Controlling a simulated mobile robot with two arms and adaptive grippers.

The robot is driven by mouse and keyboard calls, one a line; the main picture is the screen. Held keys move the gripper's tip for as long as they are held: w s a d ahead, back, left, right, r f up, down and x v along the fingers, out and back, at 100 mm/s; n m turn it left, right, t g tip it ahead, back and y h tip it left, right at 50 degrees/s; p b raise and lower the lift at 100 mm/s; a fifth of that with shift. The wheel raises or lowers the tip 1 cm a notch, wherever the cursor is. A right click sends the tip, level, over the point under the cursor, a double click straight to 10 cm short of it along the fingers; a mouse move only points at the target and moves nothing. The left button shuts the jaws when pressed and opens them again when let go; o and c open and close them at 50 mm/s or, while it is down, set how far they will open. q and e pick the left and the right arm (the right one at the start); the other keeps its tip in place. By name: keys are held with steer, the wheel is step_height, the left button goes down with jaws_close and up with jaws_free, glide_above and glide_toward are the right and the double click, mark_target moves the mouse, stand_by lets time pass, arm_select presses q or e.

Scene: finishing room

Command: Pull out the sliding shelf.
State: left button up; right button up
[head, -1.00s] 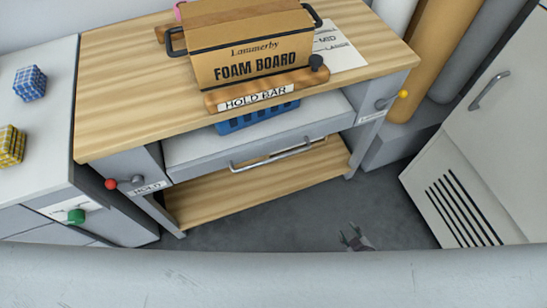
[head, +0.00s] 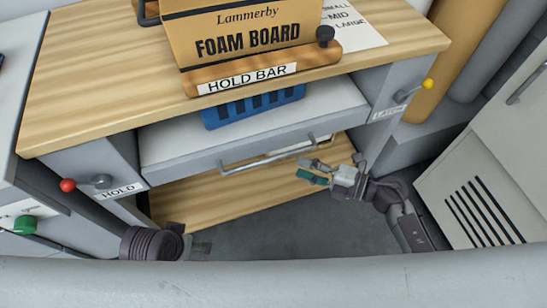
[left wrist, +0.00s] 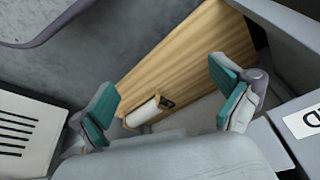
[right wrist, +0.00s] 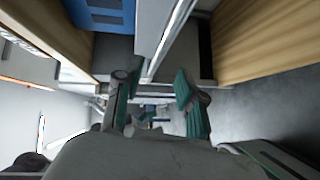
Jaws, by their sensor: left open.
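The sliding shelf (head: 190,142) is a light grey board under the wooden worktop, with a silver bar handle (head: 240,163) along its front. A blue crate (head: 255,107) stands on it, partly hidden by the worktop. My right gripper (head: 314,170) is open at the right end of the handle. In the right wrist view its teal fingers (right wrist: 152,88) are apart, with the bar running down towards the gap between them; I cannot tell whether they touch it. My left gripper (head: 200,246) is low at the front left, away from the handle; its teal fingers (left wrist: 172,92) are apart and empty.
A cardboard foam board box (head: 250,35) stands on the worktop behind the hold bar (head: 245,80). Levers with a red knob (head: 68,185) and a yellow knob (head: 428,84) flank the shelf. A lower wooden shelf (head: 220,200) lies beneath. A white vented cabinet (head: 470,200) stands right.

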mark_target(274, 157)
arm_select(q)
steer(key=shift+b+v, duration=0.5)
steer(key=shift+v, duration=1.65)
arm_select(e)
steer(key=shift+x, duration=4.6)
jaws_close()
